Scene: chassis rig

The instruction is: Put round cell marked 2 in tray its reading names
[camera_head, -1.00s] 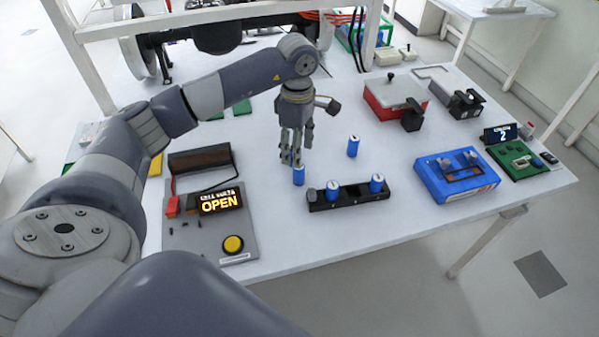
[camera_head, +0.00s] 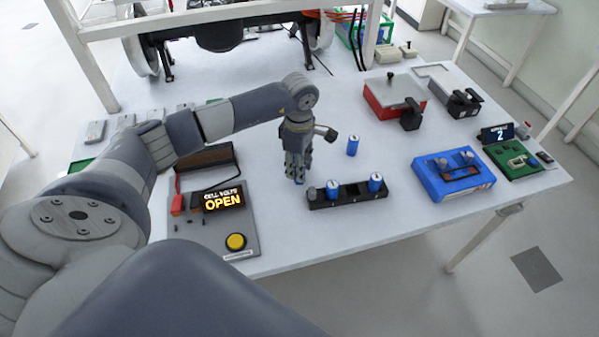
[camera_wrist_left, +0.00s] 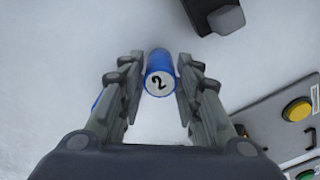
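The blue round cell marked 2 (camera_wrist_left: 160,85) stands on the table between the fingers of my left gripper (camera_wrist_left: 160,65). The wrist view shows a small gap on each side of it. In the head view my left gripper (camera_head: 298,180) points down over this cell and hides most of it. The cell meter (camera_head: 212,225) has a lit display reading "CELL VOLTS OPEN" and a yellow button. Green tray surfaces (camera_head: 78,166) show at the left, mostly hidden by my arm. My right gripper is not in view.
A black rack (camera_head: 350,197) holds two blue cells, (camera_head: 333,190) and (camera_head: 376,184). Another blue cell (camera_head: 353,145) stands behind it. A blue case (camera_head: 453,180), a red box (camera_head: 392,97) and a display reading 2 (camera_head: 498,133) are to the right.

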